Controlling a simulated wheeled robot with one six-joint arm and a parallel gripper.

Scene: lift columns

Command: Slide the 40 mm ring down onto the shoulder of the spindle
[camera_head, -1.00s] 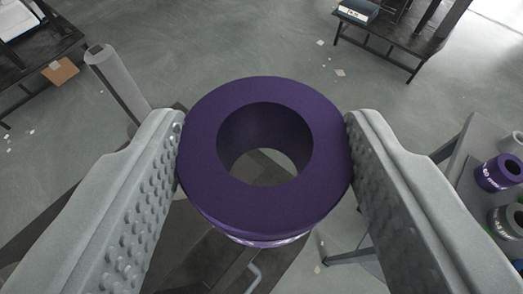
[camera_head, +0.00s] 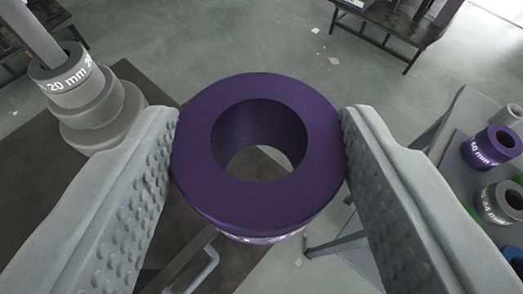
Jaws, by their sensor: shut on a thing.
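My gripper (camera_head: 258,150) is shut on a thick purple ring (camera_head: 322,150), one finger on each side. I look down through its open hole to the floor. White lettering on the ring's lower side is too cut off to read. The grey spindle (camera_head: 35,35) stands at the left, tilted in the picture, its top out of view. A grey collar marked "20 mm" (camera_head: 70,82) is around its post, above wider stepped grey parts (camera_head: 105,125). The left finger hides part of these steps. The held ring is apart from the spindle, to its right.
The spindle stands on a dark surface (camera_head: 60,190). At the right, a grey table (camera_head: 440,165) bears another purple ring (camera_head: 478,152), a grey ring (camera_head: 492,208) and green and blue items. A dark bench (camera_head: 375,35) stands at the back. Open floor lies between.

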